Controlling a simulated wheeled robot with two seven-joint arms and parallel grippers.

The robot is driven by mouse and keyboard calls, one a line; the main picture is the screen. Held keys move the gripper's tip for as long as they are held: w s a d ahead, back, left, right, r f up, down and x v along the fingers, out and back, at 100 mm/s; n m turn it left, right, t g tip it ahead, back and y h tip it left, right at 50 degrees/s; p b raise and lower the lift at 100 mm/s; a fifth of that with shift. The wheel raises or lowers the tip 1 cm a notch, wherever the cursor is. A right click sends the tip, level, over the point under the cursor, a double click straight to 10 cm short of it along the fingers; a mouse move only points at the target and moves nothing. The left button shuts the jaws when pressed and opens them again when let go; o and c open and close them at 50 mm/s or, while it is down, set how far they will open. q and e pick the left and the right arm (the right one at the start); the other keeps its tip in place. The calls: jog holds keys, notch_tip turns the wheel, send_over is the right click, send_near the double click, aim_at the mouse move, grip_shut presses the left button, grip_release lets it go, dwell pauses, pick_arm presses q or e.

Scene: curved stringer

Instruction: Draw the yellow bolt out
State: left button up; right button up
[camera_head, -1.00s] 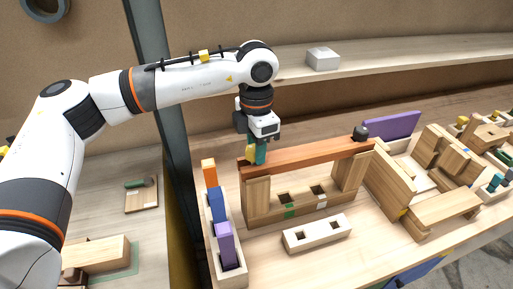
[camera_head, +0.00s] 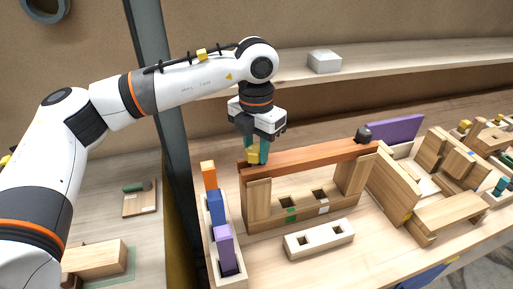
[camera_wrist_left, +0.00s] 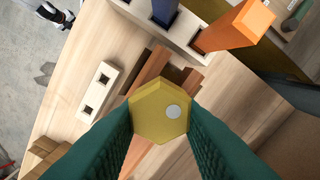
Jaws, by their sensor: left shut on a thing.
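The yellow bolt (camera_wrist_left: 160,112) has a hexagonal head with a pale round spot, seen from above in the left wrist view. My left gripper (camera_head: 257,153) is shut on this head, with one green finger on either side. In the head view the yellow bolt (camera_head: 254,155) shows between the fingertips at the left end of the reddish-brown beam (camera_head: 310,155). The beam lies across wooden posts. The bolt's shaft is hidden below the head, so I cannot tell how deep it sits. My right gripper is out of view.
A pale rack (camera_head: 213,253) with orange, blue and purple blocks stands just left of the frame. A pale block with two square holes (camera_head: 318,238) lies in front. A dark knob (camera_head: 363,134) sits on the beam's right end. A shelf with a white box (camera_head: 324,61) runs behind.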

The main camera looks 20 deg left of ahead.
pick_arm(q)
jog(key=shift+r, duration=0.15)
notch_tip(320, 180, up, 11)
jog(key=p, duration=0.6)
dwell(1.2)
dwell(0.3)
